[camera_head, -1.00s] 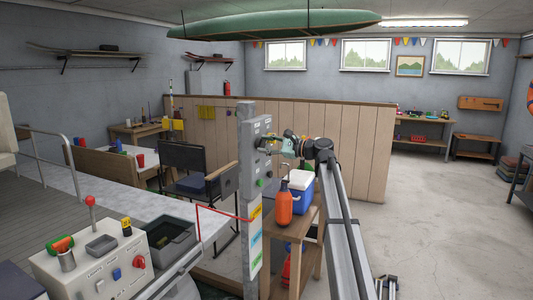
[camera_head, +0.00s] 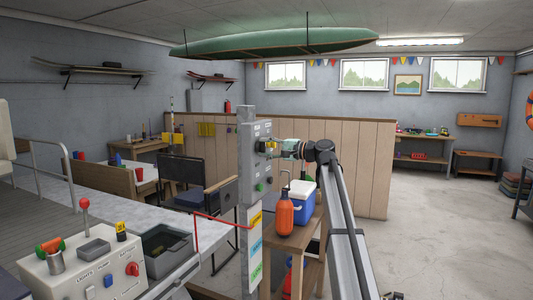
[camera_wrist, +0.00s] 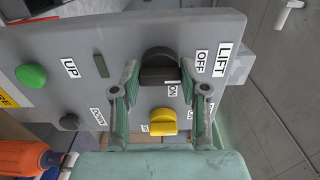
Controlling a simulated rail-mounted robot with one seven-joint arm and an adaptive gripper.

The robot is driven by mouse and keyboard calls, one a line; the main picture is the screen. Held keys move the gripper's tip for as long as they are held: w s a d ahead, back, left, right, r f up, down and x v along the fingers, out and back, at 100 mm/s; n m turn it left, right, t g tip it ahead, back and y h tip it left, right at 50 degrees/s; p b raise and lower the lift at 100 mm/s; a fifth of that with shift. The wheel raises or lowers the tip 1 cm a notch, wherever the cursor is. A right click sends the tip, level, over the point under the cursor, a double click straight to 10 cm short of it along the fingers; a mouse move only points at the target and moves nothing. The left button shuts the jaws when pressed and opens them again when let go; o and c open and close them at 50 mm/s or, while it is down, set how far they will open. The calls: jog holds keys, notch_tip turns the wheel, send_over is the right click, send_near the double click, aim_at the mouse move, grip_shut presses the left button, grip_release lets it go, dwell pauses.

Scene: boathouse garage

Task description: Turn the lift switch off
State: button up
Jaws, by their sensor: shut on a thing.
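The lift switch (camera_wrist: 160,66) is a black rotary knob on a grey control panel (camera_wrist: 85,45), beside the labels LIFT, OFF and ON in the wrist view. My gripper (camera_wrist: 159,72) is shut on this knob, with one finger on its left and one on its right. A small white mark shows at the knob's lower edge near ON, but the exact setting is hard to read. In the head view my gripper (camera_head: 272,147) reaches the face of the post-mounted panel (camera_head: 249,140) from the right. The fingertips are too small there to read.
A yellow knob (camera_wrist: 163,121) sits just below the switch in the wrist view, and a green button (camera_wrist: 31,75) is at the left. An orange bottle (camera_head: 285,216) and a blue cooler (camera_head: 302,197) stand on a wooden stand below my arm. Open floor lies right.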

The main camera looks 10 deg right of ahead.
dwell(0.3)
jog(key=o, duration=1.1)
jog(key=shift+a, duration=0.1)
jog(key=shift+o, duration=0.2)
jog(key=v, duration=1.2)
